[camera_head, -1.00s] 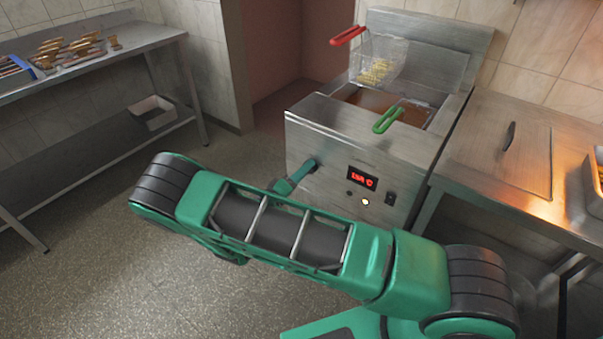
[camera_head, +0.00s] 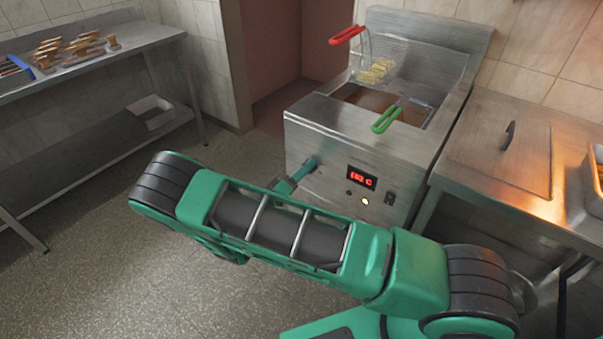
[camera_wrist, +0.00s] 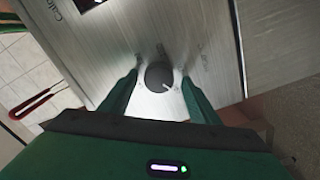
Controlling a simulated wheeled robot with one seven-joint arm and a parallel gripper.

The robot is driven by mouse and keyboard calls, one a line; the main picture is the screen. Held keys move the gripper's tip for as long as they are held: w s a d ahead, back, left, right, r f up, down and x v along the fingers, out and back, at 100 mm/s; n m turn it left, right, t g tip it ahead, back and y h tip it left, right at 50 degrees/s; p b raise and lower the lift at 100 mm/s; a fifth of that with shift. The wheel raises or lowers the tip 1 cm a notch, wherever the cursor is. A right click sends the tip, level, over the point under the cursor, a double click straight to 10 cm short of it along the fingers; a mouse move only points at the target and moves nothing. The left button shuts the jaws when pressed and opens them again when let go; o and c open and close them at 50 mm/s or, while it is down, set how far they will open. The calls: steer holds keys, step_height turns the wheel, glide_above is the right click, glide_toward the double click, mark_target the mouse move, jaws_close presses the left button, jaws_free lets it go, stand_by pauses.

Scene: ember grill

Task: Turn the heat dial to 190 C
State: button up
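The heat dial (camera_wrist: 158,77) is a round dark knob with a light pointer mark on the fryer's steel front. In the wrist view it sits between the two green fingers of my gripper (camera_wrist: 159,74), which appear closed around it. The pointer slants toward the lower right of that picture. In the head view my gripper (camera_head: 303,170) reaches the left part of the front panel and hides the dial. The red display (camera_head: 362,177) to its right seems to read 182 C.
The fryer (camera_head: 330,140) has a red-handled basket (camera_head: 377,70) with fries and a green-handled basket (camera_head: 405,113). A steel counter with a lid (camera_head: 500,150) stands at the right. A table with brushes (camera_head: 75,48) is at the left. The floor between is clear.

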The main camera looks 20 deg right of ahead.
steer(key=shift+a, duration=0.1)
steer(key=v, duration=1)
steer(key=shift+s+a, duration=0.2)
steer(key=s+d+r+m+g+y, duration=0.3)
steer(key=d+r+g+y, duration=0.5)
steer(key=d, duration=0.5)
steer(key=s+d+r+n+t+y, duration=0.1)
steer(key=s+r+y, duration=0.2)
steer(key=s+r, duration=0.5)
steer(key=s+d+r+n+t+y, duration=0.1)
steer(key=s+r+y, duration=0.4)
steer(key=r, duration=0.5)
steer(key=s+d+f+m+g, duration=0.1)
steer(key=s+d+m+g, duration=0.1)
steer(key=s+d, duration=0.3)
steer(key=s+d+f+m+g+h, duration=0.1)
steer(key=s+d+m, duration=0.3)
steer(key=s, duration=0.8)
steer(key=shift+d+g, duration=0.8)
steer(key=shift+d, duration=0.1)
